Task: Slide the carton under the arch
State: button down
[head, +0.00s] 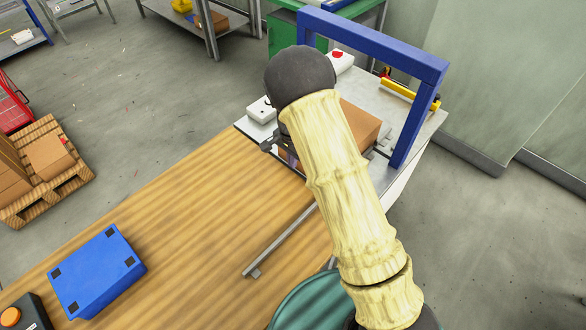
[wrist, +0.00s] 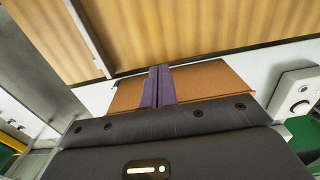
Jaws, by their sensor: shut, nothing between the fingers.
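The brown carton (head: 362,126) sits on the grey metal plate at the far end of the wooden table, partly hidden behind my arm in the head view. The blue arch (head: 385,45) stands over the plate, its near right post just right of the carton. My gripper (head: 288,156) is mostly hidden by my arm, at the carton's left side. In the wrist view the two purple fingers (wrist: 157,86) are shut together, with the carton (wrist: 210,82) showing on both sides of them. I cannot tell whether they touch it.
A white box with a red button (head: 343,62) and a white box with a knob (head: 262,110) stand by the arch. A yellow bar (head: 411,93) lies beyond it. A metal rail (head: 278,237) runs along the table. A blue case (head: 97,270) lies at lower left; the middle wood is clear.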

jog(key=s+d+r+n, duration=0.3)
jog(key=s+d+r, duration=0.5)
jog(key=r, duration=0.4)
jog(key=s+d+r+n+t, duration=0.2)
jog(key=s+d+r+n, duration=0.2)
jog(key=s+d, duration=0.4)
jog(key=s+n, duration=0.1)
jog(key=s, duration=0.4)
jog(key=shift+s+n+t, duration=0.15)
jog(key=shift+n+t, duration=0.15)
jog(key=shift+s+r, duration=0.1)
